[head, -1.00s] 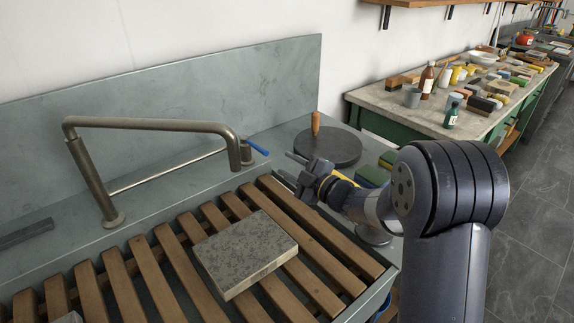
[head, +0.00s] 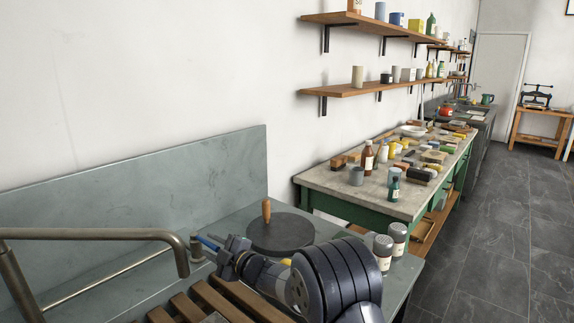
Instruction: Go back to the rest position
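My gripper (head: 208,243) shows in the head view at the lower left, in front of the grey sink's back ledge. Its fingers are small and partly lost against the ledge and a blue-tipped rod behind, so I cannot tell whether they are open or shut. My arm reaches from the bottom middle toward the left. A dark round disc with an upright wooden handle (head: 281,232) lies on the ledge just right of and behind the gripper.
A metal tap (head: 95,234) arches over the wooden slats (head: 215,300) at left. Two shaker jars (head: 390,245) stand right of my arm. A cluttered green bench (head: 330,185) stands beyond, under wall shelves (head: 385,75). Open floor (head: 500,230) lies at right.

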